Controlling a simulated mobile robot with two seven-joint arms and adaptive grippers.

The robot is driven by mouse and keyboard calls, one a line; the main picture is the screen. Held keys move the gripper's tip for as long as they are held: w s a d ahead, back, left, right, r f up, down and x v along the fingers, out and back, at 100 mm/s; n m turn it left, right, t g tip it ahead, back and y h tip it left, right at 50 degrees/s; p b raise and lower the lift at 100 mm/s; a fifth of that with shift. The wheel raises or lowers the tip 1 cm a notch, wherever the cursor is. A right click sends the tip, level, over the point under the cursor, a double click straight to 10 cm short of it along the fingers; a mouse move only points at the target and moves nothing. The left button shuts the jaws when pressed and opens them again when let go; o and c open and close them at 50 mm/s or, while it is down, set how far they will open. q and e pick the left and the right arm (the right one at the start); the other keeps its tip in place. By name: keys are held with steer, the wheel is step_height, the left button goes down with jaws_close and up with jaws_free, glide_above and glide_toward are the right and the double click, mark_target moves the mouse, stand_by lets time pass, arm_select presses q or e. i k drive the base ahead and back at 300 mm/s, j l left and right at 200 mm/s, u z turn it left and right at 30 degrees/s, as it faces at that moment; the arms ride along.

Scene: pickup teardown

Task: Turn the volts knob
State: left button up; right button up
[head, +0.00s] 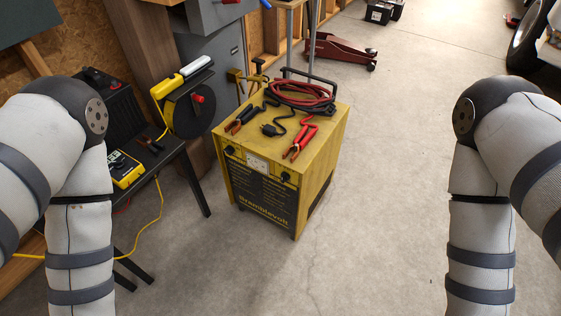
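A yellow and black battery charger (270,184) stands upright on the floor in the middle of the head view. Its front panel faces me, with a white meter (256,163) between two black knobs. One knob (229,150) is left of the meter and the other knob (286,177) is right of it. The panel labels are too small to read, so I cannot tell which one is the volts knob. My two arms hang down at the left and right edges. Both grippers are below the picture and out of view, and nothing of mine touches the charger.
Coiled red and black cables with clamps (301,92) lie on the charger's top. A black bench (176,150) at left holds a yellow multimeter (125,170); a yellow cord (160,205) hangs from it. A red floor jack (340,50) is behind. Floor (390,200) right of the charger is clear.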

mark_target(285, 176)
steer(key=i+j+u, duration=0.2)
steer(key=u, duration=0.3)
steer(key=i+j+u, duration=0.1)
steer(key=i+u, duration=0.2)
steer(key=u, duration=0.2)
steer(key=i+u, duration=0.25)
steer(key=u, duration=0.2)
